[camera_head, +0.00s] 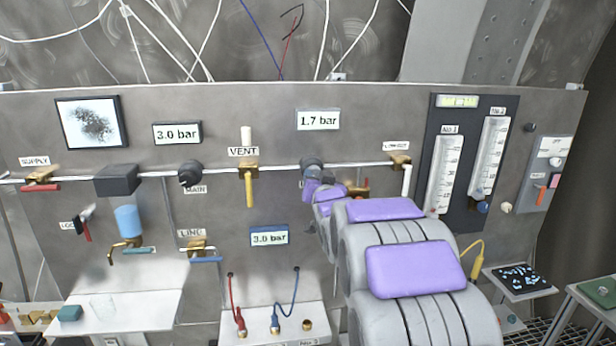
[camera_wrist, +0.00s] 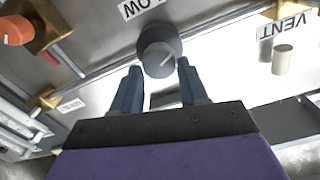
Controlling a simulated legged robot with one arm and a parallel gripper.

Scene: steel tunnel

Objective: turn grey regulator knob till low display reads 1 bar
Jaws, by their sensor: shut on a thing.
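The grey regulator knob (camera_wrist: 158,50) sits between the two blue fingertips of my gripper (camera_wrist: 159,68) in the wrist view, under a partly cut-off label that appears upside down and seems to read LOW. A light line marks the knob's face. In the head view the knob (camera_head: 312,164) is on the right part of the pipe, and my gripper (camera_head: 312,188) reaches it from below right, partly hiding it. The display above it (camera_head: 318,119) reads 1.7 bar.
Left of it on the pipe are the VENT valve (camera_head: 249,173) and the MAIN regulator (camera_head: 190,172). Another display (camera_head: 177,133) reads 3.0 bar, as does the blue-framed one (camera_head: 269,236) below. The flow meter panel (camera_head: 468,155) stands at right.

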